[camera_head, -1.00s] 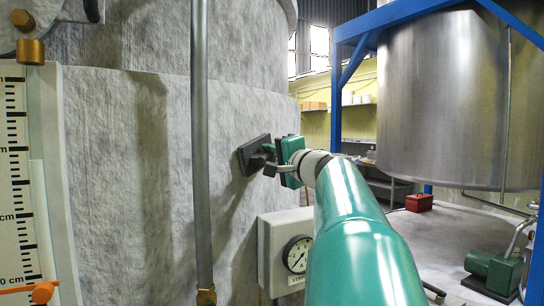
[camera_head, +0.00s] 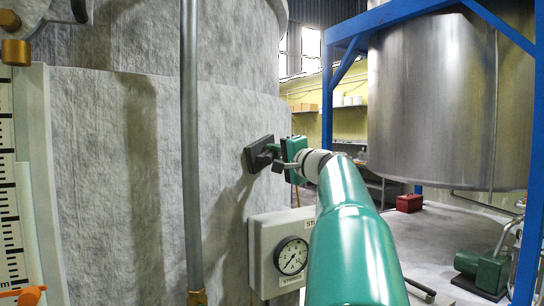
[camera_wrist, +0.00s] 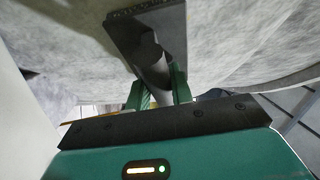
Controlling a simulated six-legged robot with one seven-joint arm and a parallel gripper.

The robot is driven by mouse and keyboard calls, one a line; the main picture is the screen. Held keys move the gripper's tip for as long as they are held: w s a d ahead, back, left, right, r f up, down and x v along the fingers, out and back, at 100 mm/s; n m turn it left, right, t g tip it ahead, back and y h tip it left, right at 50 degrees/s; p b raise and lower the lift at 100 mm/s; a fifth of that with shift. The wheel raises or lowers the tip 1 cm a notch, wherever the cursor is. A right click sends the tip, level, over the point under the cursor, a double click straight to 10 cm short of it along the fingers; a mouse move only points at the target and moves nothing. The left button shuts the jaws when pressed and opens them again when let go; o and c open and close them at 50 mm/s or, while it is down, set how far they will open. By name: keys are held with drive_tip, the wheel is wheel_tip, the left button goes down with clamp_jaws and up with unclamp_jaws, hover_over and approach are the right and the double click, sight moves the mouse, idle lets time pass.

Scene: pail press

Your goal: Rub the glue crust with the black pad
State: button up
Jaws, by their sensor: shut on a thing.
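The black pad (camera_head: 258,154) is a dark rectangular plate with a stubby handle. It is close to the grey tank wall (camera_head: 228,110); I cannot tell for sure that it touches. My gripper (camera_head: 279,160) is shut on the pad's handle, to the right of the plate. In the wrist view the green fingers of my gripper (camera_wrist: 160,90) close on both sides of the grey handle, and the dark pad (camera_wrist: 143,27) lies beyond, at the wall. I cannot make out the glue crust; the pad hides the wall behind it.
A vertical pipe (camera_head: 191,130) runs up the wall left of the pad. A gauge box (camera_head: 262,235) with a round dial sticks out below the pad. A ruled scale (camera_head: 8,190) is at far left. A steel tank (camera_head: 430,100) in a blue frame (camera_head: 335,80) stands right.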

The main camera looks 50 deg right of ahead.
sight(253, 154)
drive_tip(key=shift+w+d, duration=0.1)
drive_tip(key=shift+d, duration=0.15)
drive_tip(key=shift+s+a, duration=0.25)
drive_tip(key=shift+a, duration=0.95)
drive_tip(key=shift+s+a, duration=0.25)
drive_tip(key=shift+a, duration=1)
drive_tip(key=shift+s+a, duration=0.25)
drive_tip(key=shift+a, duration=0.95)
drive_tip(key=shift+s+d, duration=0.1)
drive_tip(key=shift+s+d+f, duration=0.1)
drive_tip(key=shift+s, duration=0.15)
drive_tip(key=shift+s+d, duration=0.2)
drive_tip(key=shift+s, duration=0.7)
drive_tip(key=shift+s+d, duration=0.15)
drive_tip(key=shift+s, duration=0.7)
drive_tip(key=shift+s+d, duration=0.2)
drive_tip(key=shift+s, duration=0.7)
drive_tip(key=s, duration=0.3)
drive_tip(key=shift+d, duration=0.3)
